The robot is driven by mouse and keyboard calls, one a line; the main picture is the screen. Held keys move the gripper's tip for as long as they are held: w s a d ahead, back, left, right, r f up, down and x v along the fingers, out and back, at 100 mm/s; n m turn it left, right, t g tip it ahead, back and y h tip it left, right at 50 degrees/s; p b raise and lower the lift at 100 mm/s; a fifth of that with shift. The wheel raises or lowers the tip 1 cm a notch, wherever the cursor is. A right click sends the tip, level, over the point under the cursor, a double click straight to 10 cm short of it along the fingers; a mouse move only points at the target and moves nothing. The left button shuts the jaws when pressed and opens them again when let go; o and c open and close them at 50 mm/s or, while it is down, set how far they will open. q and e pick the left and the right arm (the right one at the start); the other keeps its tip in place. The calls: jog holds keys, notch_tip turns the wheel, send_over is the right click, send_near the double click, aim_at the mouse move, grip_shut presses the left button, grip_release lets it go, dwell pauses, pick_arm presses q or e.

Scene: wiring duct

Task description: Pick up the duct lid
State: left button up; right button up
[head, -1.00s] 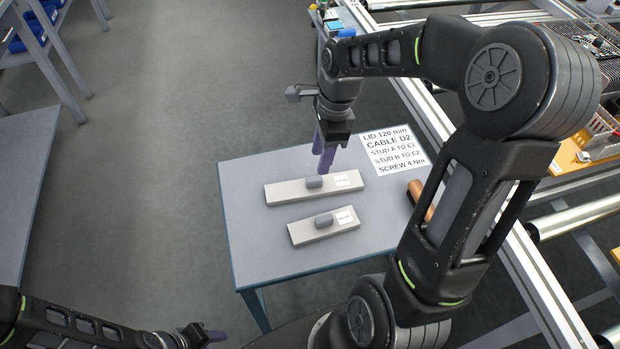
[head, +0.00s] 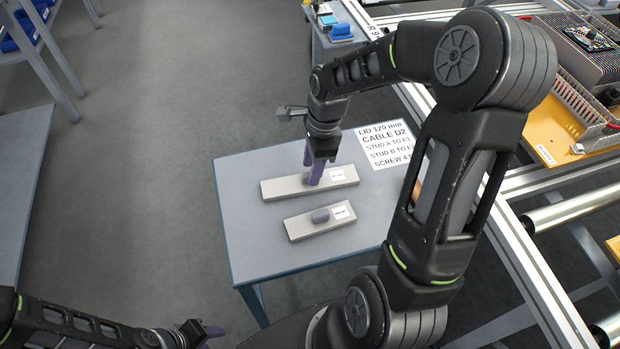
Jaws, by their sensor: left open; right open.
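Two pale duct lids lie flat on the grey table, each with a grey grip knob and a small white label. The longer duct lid (head: 282,188) is at the back and the shorter duct lid (head: 301,229) is in front of it. My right gripper (head: 315,176) points down over the longer lid, with its purple fingers open around or right beside that lid's knob; the fingers hide most of the knob. I cannot tell whether they touch it. My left gripper (head: 214,335) is open and empty at the bottom left, away from the table.
The grey table (head: 245,250) has free room at its left and front. A printed sheet (head: 385,150) reading "LID 120 mm, CABLE D2" lies at the back right. A brown object (head: 416,190) is mostly hidden behind my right arm. A rail frame with orange trays (head: 560,125) stands right.

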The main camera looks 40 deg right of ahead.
jog(key=shift+a+f, duration=0.1)
jog(key=shift+f, duration=0.75)
grip_shut()
dwell(0.3)
